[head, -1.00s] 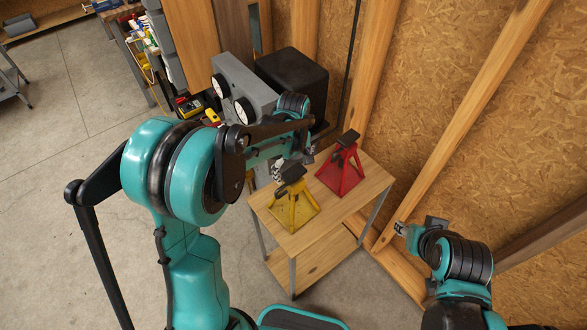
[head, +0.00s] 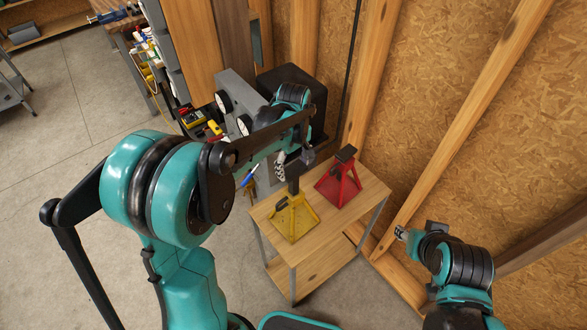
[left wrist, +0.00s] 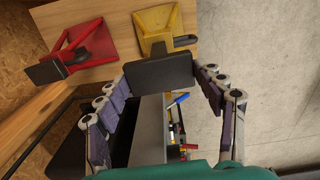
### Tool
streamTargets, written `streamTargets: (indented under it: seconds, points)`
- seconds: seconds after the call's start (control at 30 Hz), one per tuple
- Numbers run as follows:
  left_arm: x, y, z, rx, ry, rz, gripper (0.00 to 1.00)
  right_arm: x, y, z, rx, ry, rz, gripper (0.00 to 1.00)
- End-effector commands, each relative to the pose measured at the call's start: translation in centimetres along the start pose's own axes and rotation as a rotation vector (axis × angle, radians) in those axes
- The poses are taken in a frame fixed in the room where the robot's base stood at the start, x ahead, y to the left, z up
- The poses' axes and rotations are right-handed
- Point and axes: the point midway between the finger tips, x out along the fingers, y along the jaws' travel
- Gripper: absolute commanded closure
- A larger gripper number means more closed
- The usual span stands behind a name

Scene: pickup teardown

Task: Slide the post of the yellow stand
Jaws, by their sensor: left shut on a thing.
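The yellow stand (head: 293,220) is on the wooden table, its dark post (head: 292,182) standing up out of the top. In the left wrist view the yellow base (left wrist: 163,22) is at the top, with the flat dark saddle (left wrist: 160,71) of the post nearest the camera. My left gripper (head: 293,164) is at the top of the post. In the wrist view its fingers (left wrist: 160,82) lie on either side of the saddle and are shut on it. My right gripper (head: 402,233) is away to the right, beyond the table; its jaws are too small to read.
A red stand (head: 338,185) is on the same table (head: 340,222), right beside the yellow one; it also shows in the wrist view (left wrist: 85,45). A grey unit with white dials (head: 233,95) and a black box (head: 290,75) stand behind. The table's front right is clear.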

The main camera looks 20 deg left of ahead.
Motion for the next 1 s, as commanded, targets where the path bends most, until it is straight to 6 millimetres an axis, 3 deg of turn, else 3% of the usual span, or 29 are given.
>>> streamTargets:
  seconds: [0.27, 0.3, 0.37, 0.77, 1.0]
  points:
    - [-0.1, 0.0, 0.0, 0.000, 0.000, 0.000, 0.83, 0.0, 0.0, 0.1, 0.000, 0.000, 0.000, 0.60]
    - [-0.1, 0.0, 0.0, 0.000, 0.000, 0.000, 0.26, 0.0, 0.0, 0.1, 0.000, 0.000, 0.000, 0.60]
    - [-0.1, 0.0, 0.0, 0.000, 0.000, 0.000, 0.11, 0.0, 0.0, 0.1, 0.000, 0.000, 0.000, 0.60]
    - [-0.5, 0.0, 0.0, 0.000, 0.000, -0.001, 0.10, 0.0, 0.0, 0.1, 0.000, 0.000, 0.000, 0.60]
    - [-4.7, 0.0, 0.0, 0.000, 0.000, -0.001, 0.10, 0.0, 0.0, 0.1, 0.000, 0.000, 0.000, 0.60]
